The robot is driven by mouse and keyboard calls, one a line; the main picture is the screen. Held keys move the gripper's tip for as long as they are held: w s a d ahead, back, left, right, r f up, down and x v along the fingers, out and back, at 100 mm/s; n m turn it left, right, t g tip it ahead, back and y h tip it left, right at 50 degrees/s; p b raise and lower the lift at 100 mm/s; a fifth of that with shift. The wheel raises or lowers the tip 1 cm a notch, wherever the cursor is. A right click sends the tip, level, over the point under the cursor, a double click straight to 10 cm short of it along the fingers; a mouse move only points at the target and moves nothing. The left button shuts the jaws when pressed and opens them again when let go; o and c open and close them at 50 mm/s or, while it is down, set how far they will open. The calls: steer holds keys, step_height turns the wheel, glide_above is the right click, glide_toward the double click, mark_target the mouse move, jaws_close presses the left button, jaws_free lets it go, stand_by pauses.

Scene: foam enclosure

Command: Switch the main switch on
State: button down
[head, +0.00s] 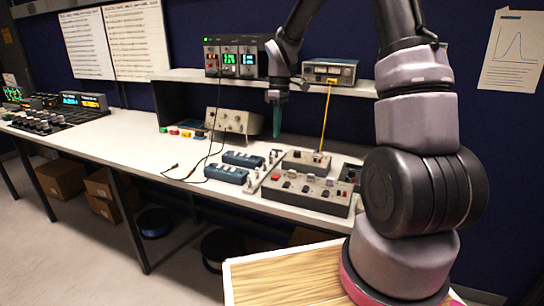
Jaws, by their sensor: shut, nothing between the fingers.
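My gripper (277,134) has teal fingers, shut and empty, pointing down above the bench at the middle of the head view. Below and to its right, a grey control box (310,196) with small red and dark controls lies on the bench. A smaller grey box (306,162) sits just behind it, with a thin yellow rod or cable rising from it. A small upright lever (276,155) shows to the left of the boxes, below my gripper. I cannot tell which control is the main switch or its position. The fingers appear apart from the boxes.
The white bench (120,140) carries two blue devices (226,174) with black cables and a beige instrument (234,121). A shelf (190,76) behind holds a power supply (232,58) with lit displays and a meter (330,71). The bench's left-middle is mostly clear.

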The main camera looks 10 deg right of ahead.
stand_by(0.3)
glide_toward(275, 178)
steer(key=f, duration=0.6)
steer(key=shift+s+a+f, duration=0.15)
steer(key=shift+a+f, duration=0.15)
steer(key=shift+f, duration=0.1)
steer(key=shift+s+a+f, duration=0.1)
steer(key=shift+s+f, duration=0.05)
steer(key=shift+f, duration=0.15)
steer(key=shift+w+d+r, duration=0.15)
steer(key=shift+w+d, duration=0.4)
steer(key=shift+w, duration=0.15)
steer(key=shift+r, duration=0.1)
